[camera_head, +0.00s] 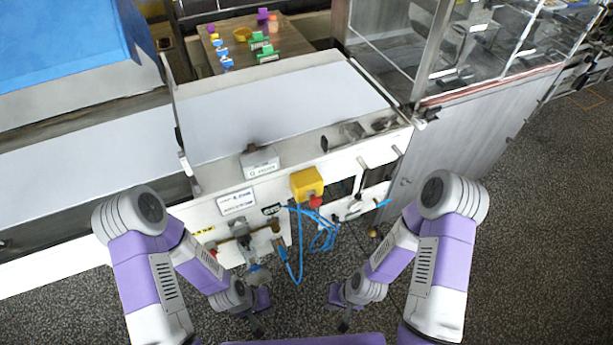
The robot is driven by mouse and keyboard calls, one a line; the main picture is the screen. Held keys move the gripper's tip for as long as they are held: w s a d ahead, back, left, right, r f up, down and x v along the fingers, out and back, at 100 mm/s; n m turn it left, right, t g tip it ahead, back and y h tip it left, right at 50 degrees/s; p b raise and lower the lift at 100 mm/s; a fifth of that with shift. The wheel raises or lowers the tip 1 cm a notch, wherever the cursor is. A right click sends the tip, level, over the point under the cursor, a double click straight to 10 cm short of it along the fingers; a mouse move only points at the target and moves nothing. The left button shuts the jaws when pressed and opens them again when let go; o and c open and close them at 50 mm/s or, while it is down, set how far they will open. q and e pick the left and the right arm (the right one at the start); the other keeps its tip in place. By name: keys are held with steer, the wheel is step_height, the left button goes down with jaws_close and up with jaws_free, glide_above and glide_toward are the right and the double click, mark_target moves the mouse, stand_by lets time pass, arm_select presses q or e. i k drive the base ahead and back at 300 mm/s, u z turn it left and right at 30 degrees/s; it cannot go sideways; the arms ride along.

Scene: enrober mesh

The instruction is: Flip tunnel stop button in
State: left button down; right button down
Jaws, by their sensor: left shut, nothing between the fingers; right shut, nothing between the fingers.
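A yellow box (307,183) is fixed to the front face of the white conveyor machine. A red button (315,201) sticks out from its lower front, apart from both grippers. Whether the button is pressed in or out is too small to tell. My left gripper (258,328) is shut and empty, low in front of the machine, below and left of the button. My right gripper (343,325) is shut and empty, below and a little right of the button. Neither gripper touches the machine.
Blue hoses (324,238) hang below the yellow box. Metal valve fittings (241,230) stick out left of it. A grey box (260,161) sits on the machine's edge above. A glass-sided cabinet (480,100) stands at right. Dark speckled floor (530,240) is free at right.

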mark_target(315, 201)
steer(key=z, duration=1.35)
steer(key=k, duration=0.45)
steer(key=u, duration=0.8)
